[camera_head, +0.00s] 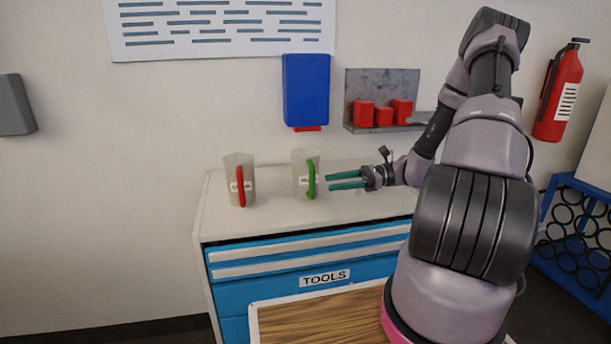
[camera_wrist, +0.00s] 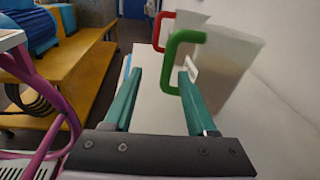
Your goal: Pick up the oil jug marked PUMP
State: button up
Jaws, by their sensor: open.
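Two pale translucent jugs stand upright on the white top of a tool cabinet. The right jug (camera_head: 301,172) has a green handle (camera_head: 311,180) on its right side; the left jug (camera_head: 233,173) has a red handle (camera_head: 240,186). Each has a small label, too small to read with certainty. My gripper (camera_head: 330,182) is open and empty, just right of the green handle, its teal fingers pointing left towards it. In the wrist view, the green handle (camera_wrist: 172,64) lies close to the right fingertip, apparently just beyond the tips. The red handle (camera_wrist: 158,30) shows behind it.
The blue cabinet (camera_head: 280,287) reads TOOLS. A wall shelf with red boxes (camera_head: 383,117) and a blue wall box (camera_head: 306,90) are above the top. A wooden board (camera_head: 315,320) is in front. The wall runs close behind the jugs; the top left of them is bare.

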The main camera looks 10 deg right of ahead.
aim_at(307, 178)
jog(key=shift+w+d+f+m+t+y, duration=0.25)
jog(key=shift+w+f+m+t+y, duration=0.15)
jog(key=shift+f+m+t, duration=0.3)
jog(key=a, duration=0.3)
jog(key=w+a, duration=0.1)
jog(key=a, duration=0.3)
jog(key=w+a, duration=0.1)
jog(key=a, duration=0.2)
jog(key=shift+a+f, duration=0.15)
jog(key=shift+a, duration=0.05)
grip_shut()
